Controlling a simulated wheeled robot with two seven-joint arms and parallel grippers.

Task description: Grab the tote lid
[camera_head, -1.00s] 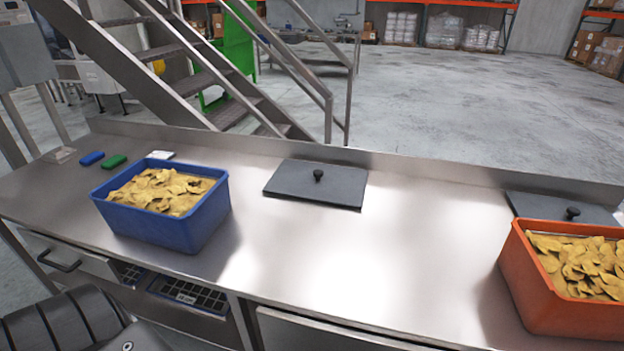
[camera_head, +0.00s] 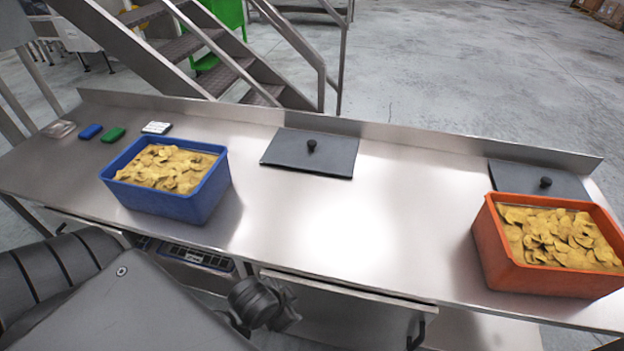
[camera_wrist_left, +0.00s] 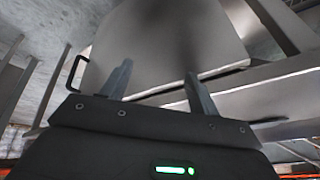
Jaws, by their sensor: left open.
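A dark grey flat lid (camera_head: 330,160) with a black knob lies on the steel counter, right of the blue tote (camera_head: 190,205). A second dark grey lid (camera_head: 520,181) with a knob lies behind the orange tote (camera_head: 490,250), which partly hides it. Both totes are open and full of yellow chips. My left gripper shows in the left wrist view (camera_wrist_left: 158,85), its two fingers apart with nothing between them, facing the counter's front below the top. In the head view my left arm is low at the front left; its fingertips are not clear. My right gripper is not in view.
The steel counter (camera_head: 300,215) has a raised back edge and clear room between the totes. A blue block (camera_head: 90,131), a green block (camera_head: 114,135) and a small white item (camera_head: 156,128) lie at the left. Stairs (camera_head: 200,50) stand behind.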

